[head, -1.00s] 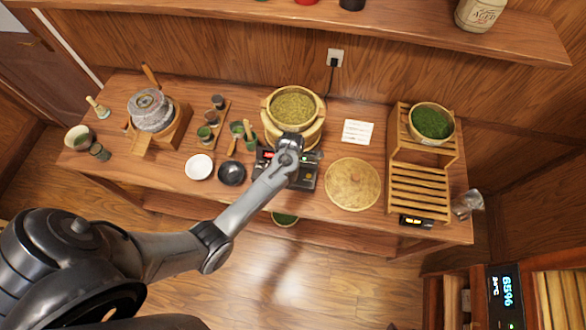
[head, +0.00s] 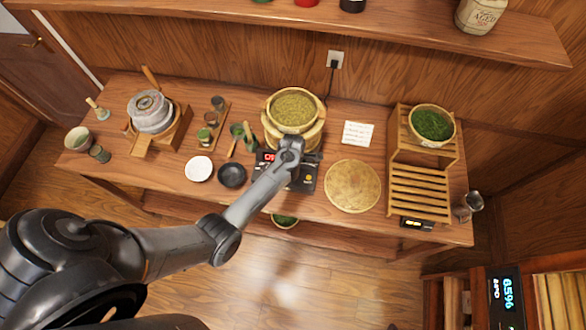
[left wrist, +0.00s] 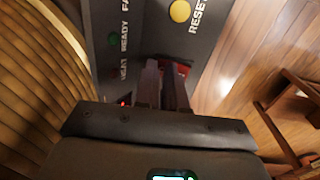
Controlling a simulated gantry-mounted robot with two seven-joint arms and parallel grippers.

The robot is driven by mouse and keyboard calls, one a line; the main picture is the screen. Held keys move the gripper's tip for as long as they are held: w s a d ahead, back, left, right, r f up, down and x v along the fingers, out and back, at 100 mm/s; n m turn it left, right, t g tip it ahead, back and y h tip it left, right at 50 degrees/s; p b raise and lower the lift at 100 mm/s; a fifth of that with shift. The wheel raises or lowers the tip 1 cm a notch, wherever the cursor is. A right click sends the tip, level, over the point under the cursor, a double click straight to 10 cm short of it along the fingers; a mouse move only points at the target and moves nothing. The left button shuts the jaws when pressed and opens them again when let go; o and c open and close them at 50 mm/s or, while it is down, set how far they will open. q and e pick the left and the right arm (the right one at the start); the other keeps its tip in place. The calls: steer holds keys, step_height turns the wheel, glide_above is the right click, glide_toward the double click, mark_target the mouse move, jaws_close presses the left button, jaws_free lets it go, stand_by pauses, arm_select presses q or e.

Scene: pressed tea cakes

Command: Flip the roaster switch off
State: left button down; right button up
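The roaster is a round wooden steamer-like body (head: 312,134) with a basket of yellow-green tea (head: 293,107) on top. Its dark control panel (head: 306,184) faces the front and has a lit red display (head: 269,157). In the left wrist view the panel (left wrist: 142,40) shows a yellow RESET button (left wrist: 180,11), a green light (left wrist: 112,40) and a red switch (left wrist: 183,69). My left gripper (left wrist: 162,80) points at the panel, its fingers close together, right by the red switch and partly covering it. I cannot tell whether they touch. My right gripper is not in view.
A woven round mat (head: 353,186) and a paper note (head: 358,133) lie right of the roaster. A wooden rack (head: 418,187) stands further right. A white dish (head: 199,169), a black bowl (head: 232,175) and a stone mill (head: 150,112) are at left.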

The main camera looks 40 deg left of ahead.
arm_select(q)
steer(key=shift+s+f, duration=0.25)
steer(key=shift+f, duration=0.05)
steer(key=shift+s+d+r+p, duration=0.15)
steer(key=shift+s+d+p, duration=0.25)
steer(key=shift+p, duration=0.3)
steer(key=shift+s+d, duration=0.1)
steer(key=shift+s, duration=0.2)
steer(key=shift+r+p, duration=0.1)
steer(key=shift+p, duration=0.2)
steer(key=shift+r+p, duration=0.55)
steer(key=shift+p, duration=0.1)
step_height(320, 180, up, 3)
steer(key=p, duration=0.3)
steer(key=shift+r, duration=0.15)
step_height(320, 180, up, 10)
steer(key=shift+s+d+f+p, duration=0.15)
steer(key=shift+s+f+p, duration=0.1)
steer(key=shift+p, duration=0.15)
